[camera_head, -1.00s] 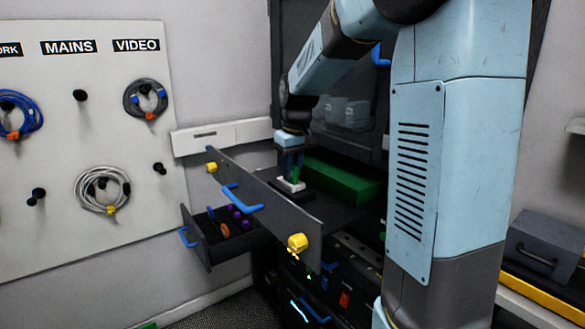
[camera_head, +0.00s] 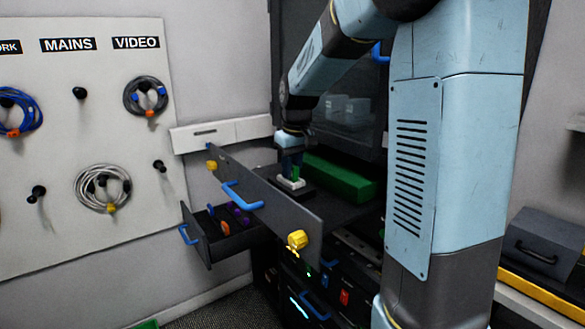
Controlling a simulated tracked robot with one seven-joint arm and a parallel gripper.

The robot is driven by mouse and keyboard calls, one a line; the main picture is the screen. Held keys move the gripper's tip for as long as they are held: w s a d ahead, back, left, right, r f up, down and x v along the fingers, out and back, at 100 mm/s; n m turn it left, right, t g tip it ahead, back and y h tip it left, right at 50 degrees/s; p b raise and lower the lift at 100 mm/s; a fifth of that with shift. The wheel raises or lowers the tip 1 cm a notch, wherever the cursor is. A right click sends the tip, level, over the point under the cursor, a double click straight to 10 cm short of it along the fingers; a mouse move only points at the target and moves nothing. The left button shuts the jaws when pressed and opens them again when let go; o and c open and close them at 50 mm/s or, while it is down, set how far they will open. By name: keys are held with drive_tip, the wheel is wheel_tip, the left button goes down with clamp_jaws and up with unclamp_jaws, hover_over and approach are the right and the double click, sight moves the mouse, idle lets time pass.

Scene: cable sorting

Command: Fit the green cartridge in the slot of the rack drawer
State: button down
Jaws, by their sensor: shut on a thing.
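The rack drawer (camera_head: 268,212) is pulled out, with a dark front panel, a blue handle and yellow knobs. My gripper (camera_head: 291,168) points down inside it, behind the front panel. A pale block (camera_head: 291,184) lies directly under the fingertips, above a dark base. The slot itself is hidden, and I cannot tell whether the cartridge is seated in it.
A long green block (camera_head: 340,178) lies in the drawer right beside my gripper. A smaller open drawer (camera_head: 205,252) with purple and orange items is lower left. A pegboard (camera_head: 75,150) with coiled cables hangs at left. More rack units (camera_head: 335,290) lie below.

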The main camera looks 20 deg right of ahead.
drive_tip(key=c, duration=0.9)
unclamp_jaws()
drive_tip(key=shift+o, duration=0.5)
drive_tip(key=o, duration=0.4)
drive_tip(key=shift+r, duration=3.5)
